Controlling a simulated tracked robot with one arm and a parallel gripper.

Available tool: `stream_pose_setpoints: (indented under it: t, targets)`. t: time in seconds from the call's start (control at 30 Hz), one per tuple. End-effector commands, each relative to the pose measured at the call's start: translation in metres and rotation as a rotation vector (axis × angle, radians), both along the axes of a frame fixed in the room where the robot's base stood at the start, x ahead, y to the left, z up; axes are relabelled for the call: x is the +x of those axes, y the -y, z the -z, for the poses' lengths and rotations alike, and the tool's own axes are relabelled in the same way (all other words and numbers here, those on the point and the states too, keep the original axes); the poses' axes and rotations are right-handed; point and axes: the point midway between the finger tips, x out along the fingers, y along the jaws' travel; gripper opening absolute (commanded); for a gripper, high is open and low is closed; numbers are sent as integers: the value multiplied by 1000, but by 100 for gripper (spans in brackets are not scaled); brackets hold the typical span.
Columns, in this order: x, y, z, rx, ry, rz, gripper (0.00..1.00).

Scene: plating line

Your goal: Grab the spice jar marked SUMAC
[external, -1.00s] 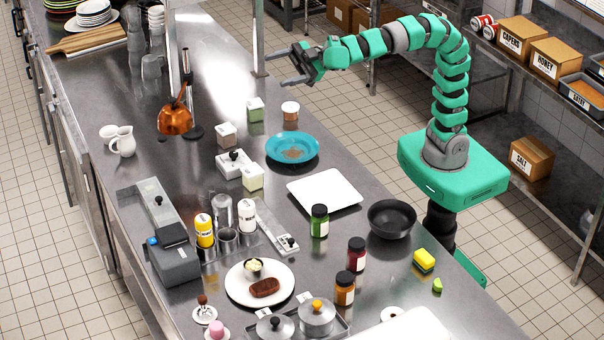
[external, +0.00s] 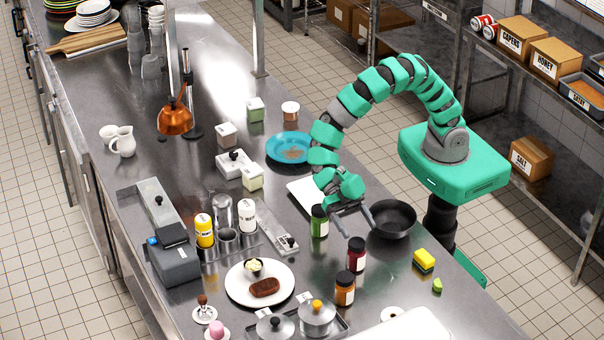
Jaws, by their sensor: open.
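Three spice jars with black lids stand upright on the steel counter (external: 395,285): a green one (external: 319,228), a dark red one (external: 356,262) and an orange-brown one (external: 344,297). Their labels are too small to read, so I cannot tell by text which is SUMAC. My gripper (external: 356,231) is open and empty. Its fingers point down toward the front, just above the dark red jar's lid in the picture, right of the green jar. I cannot tell its exact height above the counter.
A black bowl (external: 393,222) is close to the right of my gripper. A white square plate (external: 300,190) lies partly hidden behind my arm, near a blue plate (external: 285,150). A yellow sponge (external: 424,258) lies right of the jars. Lidded pots (external: 318,318) stand in front.

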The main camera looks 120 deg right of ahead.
Motion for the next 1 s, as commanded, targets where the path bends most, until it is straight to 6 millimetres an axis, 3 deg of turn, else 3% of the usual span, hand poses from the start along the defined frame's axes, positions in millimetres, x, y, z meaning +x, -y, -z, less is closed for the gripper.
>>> stream_pose_setpoints:
  t: [0.23, 0.43, 0.73, 0.93, 1.0]
  targets:
    - [0, 0, 6, 0, -1, 0, 69]
    - [0, 0, 29, -1, -3, 1, 69]
    - [0, 0, 45, 1, 0, 1, 69]
    - [0, 0, 73, 1, -3, 1, 69]
    - [0, -12, 74, 0, 0, -1, 69]
